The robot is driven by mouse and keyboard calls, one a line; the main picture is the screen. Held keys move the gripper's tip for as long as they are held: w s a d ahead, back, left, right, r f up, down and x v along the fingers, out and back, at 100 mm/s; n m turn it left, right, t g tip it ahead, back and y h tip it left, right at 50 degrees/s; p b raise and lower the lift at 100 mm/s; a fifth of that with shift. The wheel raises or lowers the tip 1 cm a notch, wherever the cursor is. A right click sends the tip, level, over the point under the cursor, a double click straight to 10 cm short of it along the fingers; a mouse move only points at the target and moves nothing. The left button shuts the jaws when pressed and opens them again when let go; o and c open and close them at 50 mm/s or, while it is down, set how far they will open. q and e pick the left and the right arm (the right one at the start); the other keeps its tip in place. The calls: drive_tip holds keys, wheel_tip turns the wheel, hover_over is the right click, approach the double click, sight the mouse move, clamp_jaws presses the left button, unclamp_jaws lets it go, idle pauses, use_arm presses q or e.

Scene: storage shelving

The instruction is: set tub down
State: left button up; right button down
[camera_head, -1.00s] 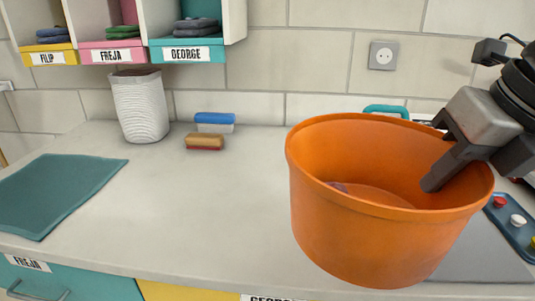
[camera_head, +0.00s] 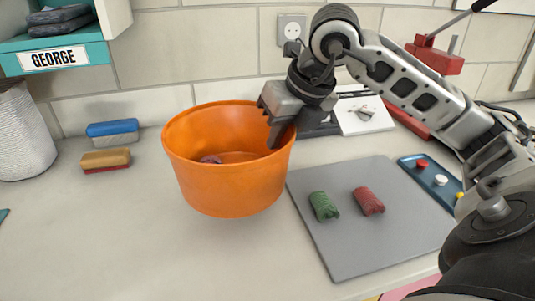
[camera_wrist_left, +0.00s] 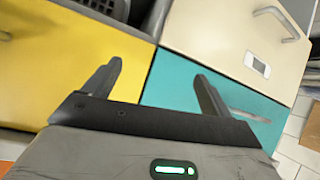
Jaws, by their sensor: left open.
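The orange tub (camera_head: 228,190) is upright over the counter, left of the grey mat. A small purple thing (camera_head: 210,159) lies inside it. My right gripper (camera_head: 281,128) is shut on the tub's right rim, with one finger inside the wall; the other finger is hidden. A soft shadow shows under the tub, and I cannot tell for sure whether its base touches the counter. My left gripper (camera_wrist_left: 157,80) is open and empty in the left wrist view, in front of yellow and teal drawer fronts. It is not in the head view.
The grey mat (camera_head: 345,245) holds a green roll (camera_head: 324,206) and a red roll (camera_head: 368,201). A blue-and-white block (camera_head: 112,131) and a tan brush (camera_head: 105,160) lie left of the tub. A white basket (camera_head: 22,135) stands further left. The counter (camera_head: 120,235) in front is clear.

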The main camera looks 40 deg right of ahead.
sight(232, 156)
drive_tip(key=shift+d+x, duration=0.25)
drive_tip(key=shift+x, duration=1.1)
drive_tip(key=shift+d+x, duration=0.25)
drive_tip(key=shift+x, duration=1.05)
drive_tip(key=shift+d+x, duration=0.2)
drive_tip(key=shift+x, duration=1.15)
drive_tip(key=shift+f, duration=0.1)
drive_tip(key=shift+f, duration=0.2)
drive_tip(key=c, duration=1.6)
unclamp_jaws()
drive_tip(key=shift+r, duration=0.1)
